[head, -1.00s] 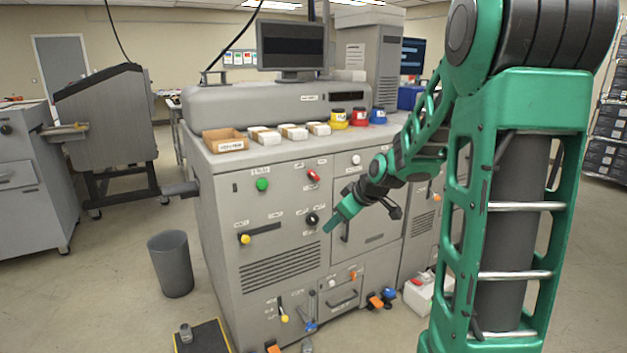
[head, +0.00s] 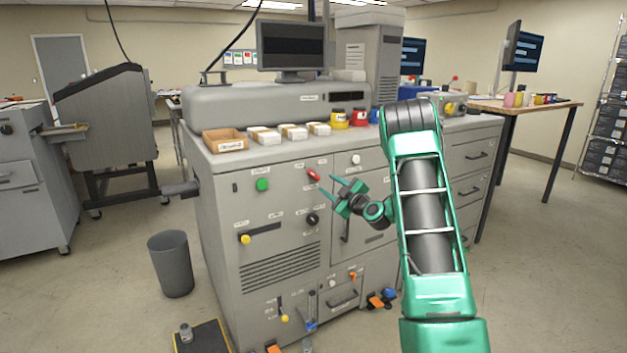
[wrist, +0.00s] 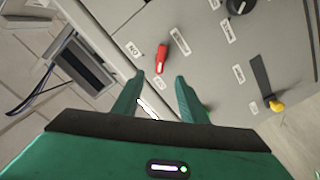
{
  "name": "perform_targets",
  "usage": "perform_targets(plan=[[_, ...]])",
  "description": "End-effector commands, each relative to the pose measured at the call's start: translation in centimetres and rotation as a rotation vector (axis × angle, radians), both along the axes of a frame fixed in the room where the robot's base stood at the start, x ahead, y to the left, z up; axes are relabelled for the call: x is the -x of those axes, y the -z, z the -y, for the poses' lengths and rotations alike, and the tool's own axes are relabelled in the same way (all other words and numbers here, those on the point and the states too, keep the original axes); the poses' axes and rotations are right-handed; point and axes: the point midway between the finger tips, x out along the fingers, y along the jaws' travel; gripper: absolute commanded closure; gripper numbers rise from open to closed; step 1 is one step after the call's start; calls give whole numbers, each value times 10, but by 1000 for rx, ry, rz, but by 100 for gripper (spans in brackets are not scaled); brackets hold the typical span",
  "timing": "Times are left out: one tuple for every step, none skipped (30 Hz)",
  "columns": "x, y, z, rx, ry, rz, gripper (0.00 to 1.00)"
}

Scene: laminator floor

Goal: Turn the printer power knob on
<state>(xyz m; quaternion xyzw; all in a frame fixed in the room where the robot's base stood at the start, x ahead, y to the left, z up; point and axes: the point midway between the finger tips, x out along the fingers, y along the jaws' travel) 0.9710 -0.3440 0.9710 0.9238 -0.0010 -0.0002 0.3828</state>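The red knob (head: 313,174) sits high on the grey machine's front panel, with small labels around it. It also shows in the wrist view (wrist: 161,59), just beyond my fingertips and roughly centred between them. My gripper (head: 328,184) is open and empty, to the right of the knob in the head view. In the wrist view my gripper (wrist: 160,76) has its two green fingers spread apart, and the knob looks clear of both. The label text is too small to read surely.
A black round knob (head: 312,219), a green button (head: 262,184) and a yellow-tipped lever (head: 245,239) are on the same panel. Boxes and coloured jars (head: 338,118) stand on top. A grey bin (head: 171,263) is on the floor at left.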

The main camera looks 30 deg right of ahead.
Motion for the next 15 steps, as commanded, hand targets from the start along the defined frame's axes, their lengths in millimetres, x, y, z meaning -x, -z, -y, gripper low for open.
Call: perform_targets(plan=[[-4,0,-1,2,-2,2,61],[-6,0,-1,2,-3,1,61],[-11,0,-2,2,-4,1,61],[-15,0,-2,2,-4,1,61],[-19,0,-2,2,-4,1,61],[-26,0,-2,2,-4,1,61],[-31,0,-2,3,-4,1,61],[-36,0,-2,2,-6,1,61],[-44,-1,-3,3,-6,1,61],[-50,0,-3,3,-6,1,61],[-55,-1,-3,2,-5,2,61],[-62,0,-2,2,-4,1,61],[-67,0,-2,2,-4,0,61],[-72,0,-2,2,-4,0,61],[-78,0,-2,2,-4,1,61]])
